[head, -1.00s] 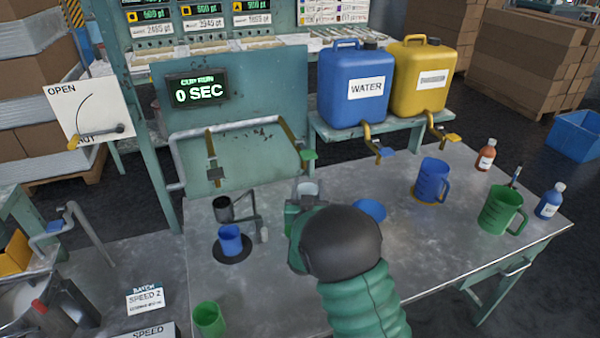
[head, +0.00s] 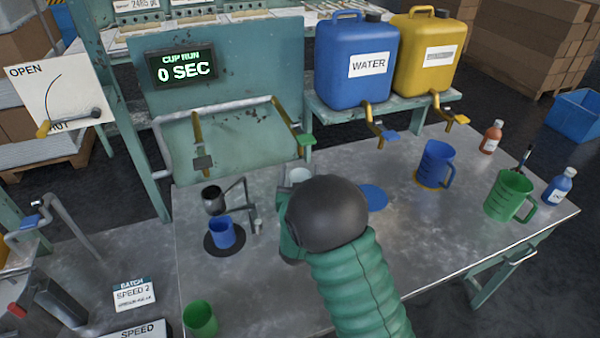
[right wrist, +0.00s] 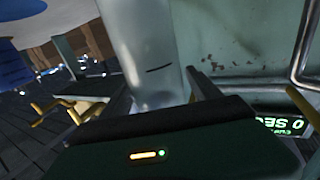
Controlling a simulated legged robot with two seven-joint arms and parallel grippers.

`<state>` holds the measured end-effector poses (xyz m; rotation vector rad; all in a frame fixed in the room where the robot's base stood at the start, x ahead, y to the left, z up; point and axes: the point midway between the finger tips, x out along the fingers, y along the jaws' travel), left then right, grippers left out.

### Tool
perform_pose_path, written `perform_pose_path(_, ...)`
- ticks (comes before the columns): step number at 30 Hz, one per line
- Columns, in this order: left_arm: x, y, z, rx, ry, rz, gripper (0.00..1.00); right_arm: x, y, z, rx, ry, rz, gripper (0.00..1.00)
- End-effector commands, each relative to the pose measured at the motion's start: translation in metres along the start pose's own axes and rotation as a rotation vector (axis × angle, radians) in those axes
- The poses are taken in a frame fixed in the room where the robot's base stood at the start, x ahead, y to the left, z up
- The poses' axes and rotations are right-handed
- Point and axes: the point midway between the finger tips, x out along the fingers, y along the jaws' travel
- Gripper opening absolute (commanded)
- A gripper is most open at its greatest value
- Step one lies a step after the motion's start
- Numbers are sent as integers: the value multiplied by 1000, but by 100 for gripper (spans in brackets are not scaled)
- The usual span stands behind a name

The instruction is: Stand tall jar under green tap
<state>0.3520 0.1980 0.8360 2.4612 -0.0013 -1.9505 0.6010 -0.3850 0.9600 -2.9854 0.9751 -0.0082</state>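The tall jar is clear glass; its rim (head: 299,175) shows beyond my right gripper in the head view. My right gripper (head: 288,208) is over the bench, mostly hidden behind my dark wrist. In the right wrist view the jar (right wrist: 150,55) stands between the fingers, and they appear shut on it. The green tap (head: 301,139) hangs from a brass pipe just above and beyond the jar in the picture. Whether the jar's mouth is directly below it, or its base touches the bench, I cannot tell. My left gripper is not in view.
A blue cup (head: 222,232) sits on a dark disc left of my gripper, beside a small metal stand (head: 240,200). A flat blue disc (head: 373,197) lies to the right. A blue jug (head: 436,163) and green jug (head: 509,194) stand farther right. A green cup (head: 200,318) is near.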

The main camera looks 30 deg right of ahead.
Motion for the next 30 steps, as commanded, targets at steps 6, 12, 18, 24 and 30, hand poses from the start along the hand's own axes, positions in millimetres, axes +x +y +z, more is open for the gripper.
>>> perform_pose_path(6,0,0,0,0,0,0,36,-4,0,0,0,0,0,72)
perform_pose_path(12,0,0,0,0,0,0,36,-42,-1,0,0,-1,-4,72)
perform_pose_path(18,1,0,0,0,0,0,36,-93,-1,0,0,0,-4,72)
perform_pose_path(24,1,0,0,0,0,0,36,-118,0,0,0,1,-1,72)
perform_pose_path(30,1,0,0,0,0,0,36,-120,0,0,0,1,0,72)
